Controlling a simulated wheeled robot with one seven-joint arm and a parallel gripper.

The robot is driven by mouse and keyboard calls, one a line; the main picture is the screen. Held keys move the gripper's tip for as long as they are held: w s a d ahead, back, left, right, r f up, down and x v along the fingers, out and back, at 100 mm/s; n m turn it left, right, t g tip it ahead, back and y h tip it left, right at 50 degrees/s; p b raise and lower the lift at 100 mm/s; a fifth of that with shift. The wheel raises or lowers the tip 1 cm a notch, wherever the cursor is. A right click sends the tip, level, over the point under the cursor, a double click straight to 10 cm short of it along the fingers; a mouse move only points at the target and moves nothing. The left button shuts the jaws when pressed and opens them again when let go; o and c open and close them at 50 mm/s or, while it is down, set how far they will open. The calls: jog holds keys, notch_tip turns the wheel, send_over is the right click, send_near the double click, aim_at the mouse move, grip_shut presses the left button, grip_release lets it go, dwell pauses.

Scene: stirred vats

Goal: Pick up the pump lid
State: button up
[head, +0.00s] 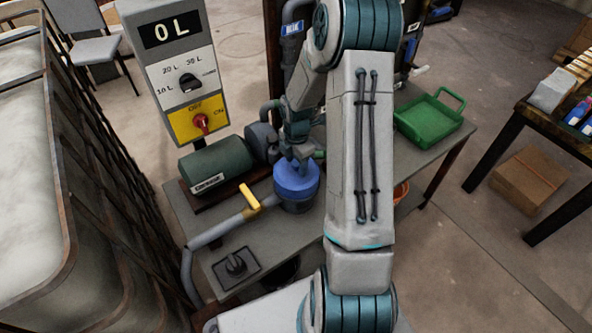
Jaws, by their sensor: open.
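The pump lid (296,176) is a round blue cap on a dark pot at the front of the pump. It appears seated on the pot. My gripper (299,160) points down right above the lid, its fingers at or close to the lid's top. It is open. The fingers are small and dark here, so I cannot tell whether they touch the lid or stand around a grip on it. The green pump motor (222,166) lies to the left of the lid, on the grey bench (204,217).
A grey pipe with a yellow valve handle (250,198) runs left of the pot. A dark square plate with a knob (236,264) lies at the bench front. A control panel (180,80) reads 0 L. A green tray (430,122) sits right. A caged tank (40,170) stands left.

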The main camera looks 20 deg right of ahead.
jog(key=c, duration=1.1)
jog(key=shift+r, duration=0.2)
